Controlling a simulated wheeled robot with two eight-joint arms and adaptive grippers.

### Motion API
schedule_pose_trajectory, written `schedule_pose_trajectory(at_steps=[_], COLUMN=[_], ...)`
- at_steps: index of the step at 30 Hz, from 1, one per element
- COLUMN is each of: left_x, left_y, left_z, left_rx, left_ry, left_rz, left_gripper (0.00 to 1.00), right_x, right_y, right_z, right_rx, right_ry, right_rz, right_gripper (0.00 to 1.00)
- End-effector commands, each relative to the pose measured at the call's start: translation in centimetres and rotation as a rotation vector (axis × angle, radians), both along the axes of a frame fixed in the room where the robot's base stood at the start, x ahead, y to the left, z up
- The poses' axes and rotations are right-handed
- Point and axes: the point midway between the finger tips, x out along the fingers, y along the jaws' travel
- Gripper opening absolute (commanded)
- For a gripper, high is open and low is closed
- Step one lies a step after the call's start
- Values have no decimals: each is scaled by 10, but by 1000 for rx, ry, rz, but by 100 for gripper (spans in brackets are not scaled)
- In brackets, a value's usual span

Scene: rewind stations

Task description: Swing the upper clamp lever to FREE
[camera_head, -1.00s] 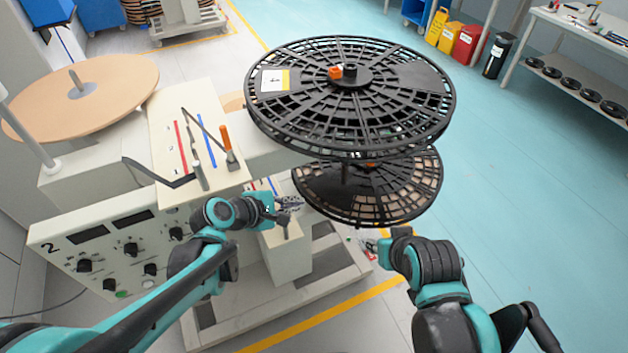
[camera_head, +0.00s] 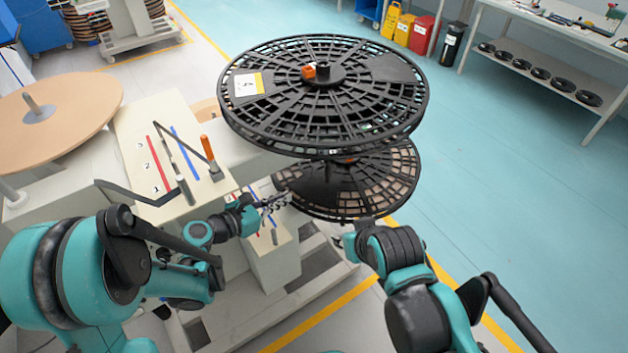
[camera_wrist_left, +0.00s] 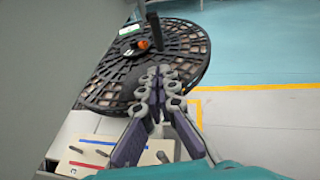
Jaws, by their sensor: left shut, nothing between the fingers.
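The upper clamp lever (camera_head: 208,148) has an orange handle and a thin dark arm. It stands on the cream upper deck (camera_head: 136,127), on the blue line's side, away from the red line. My left gripper (camera_head: 284,197) is to the right of and below this lever, apart from it, near the lower black reel (camera_head: 350,188). The left wrist view shows its fingers (camera_wrist_left: 158,78) together and empty, in front of the lower reel (camera_wrist_left: 180,50). The right gripper (camera_head: 342,241) barely shows at the end of its arm; its fingers are unclear.
The large upper black reel (camera_head: 402,126) overhangs the lower one. A lower deck (camera_head: 286,240) with red and blue lines lies beneath my left gripper. A dark bent arm with a grey post (camera_head: 184,188) is beside the lever. A tan disc (camera_head: 80,95) is at left.

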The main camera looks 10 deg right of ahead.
Motion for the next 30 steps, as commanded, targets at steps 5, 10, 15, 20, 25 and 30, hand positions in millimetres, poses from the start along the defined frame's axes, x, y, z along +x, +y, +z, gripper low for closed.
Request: schedule_pose_trajectory(at_steps=[5, 10, 15, 20, 25, 30], left_x=[6, 22, 40, 55, 66, 70], left_y=[-11, -37, -68, -93, -109, -115], left_z=[-5, -16, -27, -32, -31, -30], left_rx=[1, 1, 2, 1, 2, 2], left_ry=[0, -2, -1, -2, -1, -1], left_rz=[-2, -4, -4, -3, -2, -1], left_gripper=[0, 0, 0, 0, 0, 0], right_x=[0, 0, 0, 0, 0, 0], right_y=[0, 0, 0, 0, 0, 0], right_z=[-4, -13, -22, -29, -34, -35], right_rx=[0, 0, 0, 0, 0, 0], right_ry=[0, 0, 0, 0, 0, 0], right_rz=[0, 0, 0, 0, 0, 0], right_gripper=[33, 33, 33, 33, 33, 33])
